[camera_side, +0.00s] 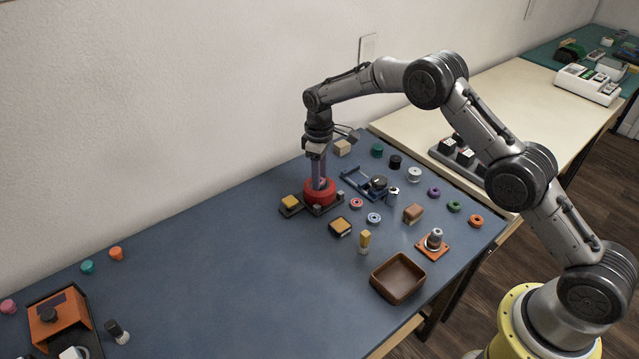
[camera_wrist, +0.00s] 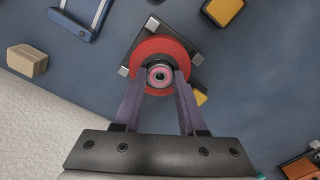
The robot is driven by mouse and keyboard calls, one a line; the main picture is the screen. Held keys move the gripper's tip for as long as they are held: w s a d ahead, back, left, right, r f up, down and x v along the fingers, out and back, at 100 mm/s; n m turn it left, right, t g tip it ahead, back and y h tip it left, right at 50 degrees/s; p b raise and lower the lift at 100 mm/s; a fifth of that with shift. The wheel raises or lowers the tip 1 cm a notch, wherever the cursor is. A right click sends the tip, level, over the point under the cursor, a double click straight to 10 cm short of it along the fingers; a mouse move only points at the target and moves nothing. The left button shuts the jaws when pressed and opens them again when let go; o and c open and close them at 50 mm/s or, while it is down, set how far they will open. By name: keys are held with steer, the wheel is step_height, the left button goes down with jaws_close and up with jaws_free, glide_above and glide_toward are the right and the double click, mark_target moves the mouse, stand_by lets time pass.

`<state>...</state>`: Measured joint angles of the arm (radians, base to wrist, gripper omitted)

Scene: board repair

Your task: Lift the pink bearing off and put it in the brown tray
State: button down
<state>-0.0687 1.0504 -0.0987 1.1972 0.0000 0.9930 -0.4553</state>
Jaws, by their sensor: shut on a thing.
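My gripper (camera_side: 319,180) points straight down at the red round housing (camera_side: 320,197) on a dark plate. In the wrist view my gripper's fingers (camera_wrist: 160,78) are shut on the pink bearing (camera_wrist: 159,75), a small ring with a pink face and dark outer edge. It sits at the centre of the red disc in that view; whether it is seated or slightly raised I cannot tell. In the side view the fingers and housing hide most of it. The brown tray (camera_side: 398,273) stands at the front right of the blue mat and looks empty.
Between housing and tray lie a black-and-yellow block (camera_side: 340,226), a yellow upright piece (camera_side: 364,241), small rings (camera_side: 374,218) and an orange plate with a metal post (camera_side: 434,242). A blue frame (camera_side: 362,184) is close on the right. The mat's left middle is clear.

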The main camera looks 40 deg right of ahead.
steer(key=shift+r, duration=3)
steer(key=shift+w, duration=0.1)
